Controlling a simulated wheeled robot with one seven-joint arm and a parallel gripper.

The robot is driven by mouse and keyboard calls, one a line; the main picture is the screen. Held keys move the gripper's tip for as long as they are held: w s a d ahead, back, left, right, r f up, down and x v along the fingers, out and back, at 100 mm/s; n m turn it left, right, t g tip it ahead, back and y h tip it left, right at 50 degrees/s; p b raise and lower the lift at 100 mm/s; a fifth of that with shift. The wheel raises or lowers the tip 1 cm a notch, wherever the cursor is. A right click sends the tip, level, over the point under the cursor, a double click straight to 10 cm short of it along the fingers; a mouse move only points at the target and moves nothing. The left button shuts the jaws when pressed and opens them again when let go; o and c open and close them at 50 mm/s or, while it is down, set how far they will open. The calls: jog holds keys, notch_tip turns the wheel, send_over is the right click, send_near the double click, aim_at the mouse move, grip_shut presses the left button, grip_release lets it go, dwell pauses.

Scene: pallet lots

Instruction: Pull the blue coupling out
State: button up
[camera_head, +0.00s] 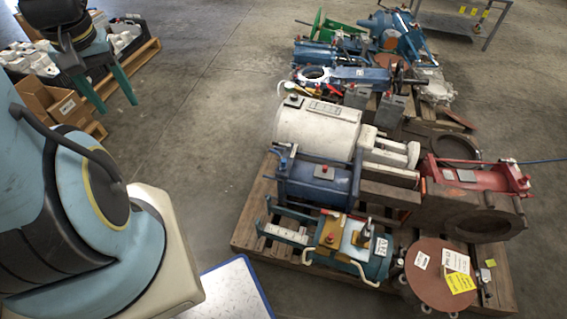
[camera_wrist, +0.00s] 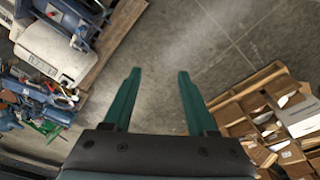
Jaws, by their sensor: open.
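Several blue machine parts lie on the pallets, and I cannot tell which one is the blue coupling. A blue cylindrical part (camera_head: 312,182) lies on the near pallet (camera_head: 252,225), in front of a white cylinder (camera_head: 318,128). More blue parts (camera_head: 398,32) lie at the far end of the row. In the wrist view, blue parts show at the top left (camera_wrist: 75,18) and left edge (camera_wrist: 30,95). My gripper (camera_wrist: 160,72) has two teal fingers, spread apart with only bare floor between them. In the head view my gripper (camera_head: 117,97) is at the upper left, well away from the blue parts.
A red part (camera_head: 480,178) and a round brown disc (camera_head: 440,275) lie on the near pallet's right side. Cardboard boxes (camera_head: 55,98) and a pallet of white parts (camera_head: 135,55) stand at the left. A grey cart (camera_head: 465,20) stands at the back. The concrete floor between is clear.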

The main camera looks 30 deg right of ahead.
jog(key=w+d+f, duration=0.6)
jog(key=w+d, duration=0.2)
jog(key=d, duration=0.1)
jog(key=n+g+b, duration=0.1)
jog(key=g+b, duration=0.1)
send_over(283, 160)
notch_tip(283, 160, down, 32)
jog(key=shift+w+f, duration=0.1)
jog(key=shift+f, duration=0.1)
jog(key=shift+d+f, duration=0.15)
jog(key=shift+f, duration=0.15)
jog(key=shift+f, duration=0.15)
notch_tip(283, 160, down, 9)
jog(key=b, duration=0.6)
jog(key=shift+b, duration=0.55)
